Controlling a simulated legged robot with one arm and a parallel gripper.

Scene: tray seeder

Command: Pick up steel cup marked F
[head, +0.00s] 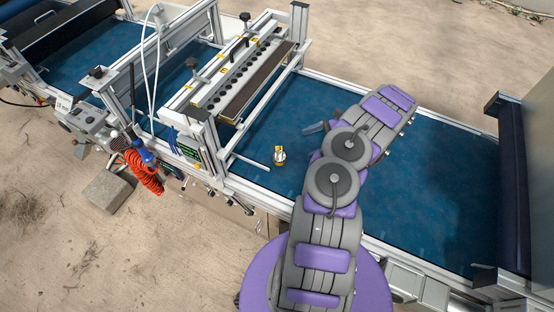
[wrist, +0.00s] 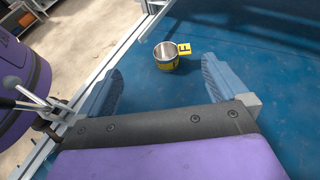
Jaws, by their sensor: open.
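The steel cup marked F (wrist: 166,57) stands upright on the blue belt in the wrist view. It has a yellow band and a yellow tag with a black F on its right side. In the head view the cup (head: 279,158) is small, on the belt to the left of my arm. My gripper (wrist: 160,78) is open, with its two grey-blue fingers spread wide. The cup lies beyond the fingertips, roughly centred between them, and nothing is held. In the head view only a bit of a finger (head: 314,128) shows beside my arm.
The blue belt (head: 440,190) is bare around the cup and to the right. A metal rail edges it. The seeder frame (head: 235,80) stands over the belt left of the cup. A dark roller (head: 512,170) closes the right end. An orange coiled hose (head: 143,172) hangs outside at left.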

